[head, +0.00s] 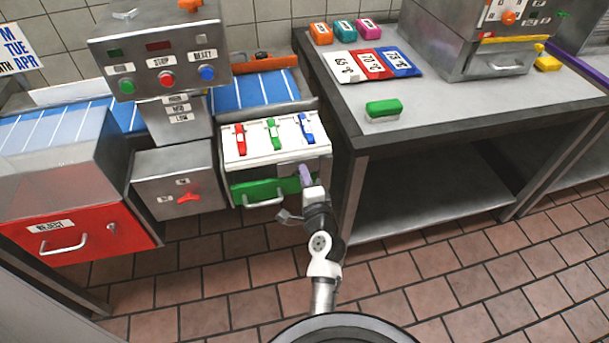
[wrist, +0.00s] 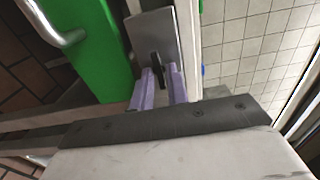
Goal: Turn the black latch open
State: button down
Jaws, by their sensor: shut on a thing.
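The black latch (wrist: 158,68) is a small dark piece on a grey metal plate (wrist: 152,32), beside the green panel in the wrist view. My gripper (wrist: 162,84) has its two purple fingers on either side of the latch, shut on it. In the head view my gripper (head: 305,176) is at the right front of the white-topped unit, at the right end of the green panel (head: 258,190). The latch is hidden there behind my gripper. Its exact turn angle is hard to tell.
The green panel carries a metal handle (head: 264,202) left of my gripper. The white top (head: 255,155) bears red, green and blue levers. A metal table (head: 440,115) stands close on the right, holding a green block (head: 384,108). Open tiled floor lies in front.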

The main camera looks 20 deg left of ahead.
jog(key=shift+w+r, duration=0.1)
jog(key=shift+r, duration=0.05)
jog(key=c, duration=1.4)
grip_release()
jog(key=shift+d+f, duration=0.1)
jog(key=shift+f, duration=0.1)
